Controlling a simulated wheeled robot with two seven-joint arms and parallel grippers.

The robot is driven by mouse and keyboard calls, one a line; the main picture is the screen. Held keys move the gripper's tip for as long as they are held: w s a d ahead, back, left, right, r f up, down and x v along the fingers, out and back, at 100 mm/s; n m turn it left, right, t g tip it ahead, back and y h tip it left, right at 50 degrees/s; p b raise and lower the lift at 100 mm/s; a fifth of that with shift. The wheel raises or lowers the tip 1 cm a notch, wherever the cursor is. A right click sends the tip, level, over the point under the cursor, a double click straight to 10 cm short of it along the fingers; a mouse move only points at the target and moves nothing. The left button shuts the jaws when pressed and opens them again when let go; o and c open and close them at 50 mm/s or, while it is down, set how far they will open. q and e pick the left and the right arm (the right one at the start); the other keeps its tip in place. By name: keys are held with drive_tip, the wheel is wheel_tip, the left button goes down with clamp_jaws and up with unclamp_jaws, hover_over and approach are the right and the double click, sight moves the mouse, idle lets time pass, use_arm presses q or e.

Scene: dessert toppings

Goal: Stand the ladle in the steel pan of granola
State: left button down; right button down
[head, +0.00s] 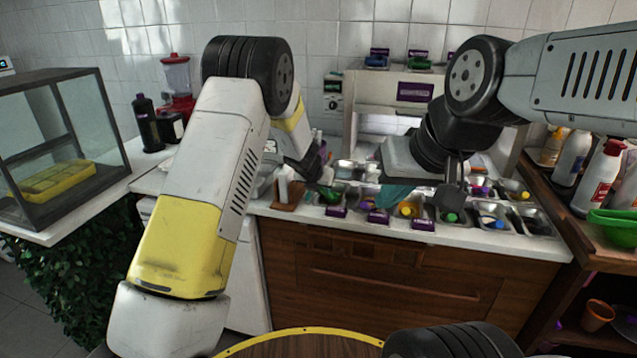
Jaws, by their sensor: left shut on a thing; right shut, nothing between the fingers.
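My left gripper (318,175) is at the counter's left part, low over the steel pans. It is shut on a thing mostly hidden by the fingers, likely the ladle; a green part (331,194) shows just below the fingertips. Whether this part touches a pan cannot be told. Several steel pans (540,229) are set in the counter in rows, some with coloured utensils or contents. Which pan holds granola is too small to tell. My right gripper (451,183) is shut and empty, pointing down above the pans to the right.
Purple labels (424,225) stand along the counter's front edge. A white machine (415,92) stands behind the pans. Bottles (603,175) and a green bowl (615,226) are on the right shelf. A glass case (62,140) and a red blender (177,85) are at left.

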use_arm(q)
drive_tip(key=shift+f, duration=0.45)
idle(0.7)
drive_tip(key=c, duration=1.1)
unclamp_jaws()
drive_tip(key=shift+c, duration=0.2)
drive_tip(key=shift+o, duration=0.2)
drive_tip(key=o, duration=0.4)
drive_tip(key=shift+r, duration=4.05)
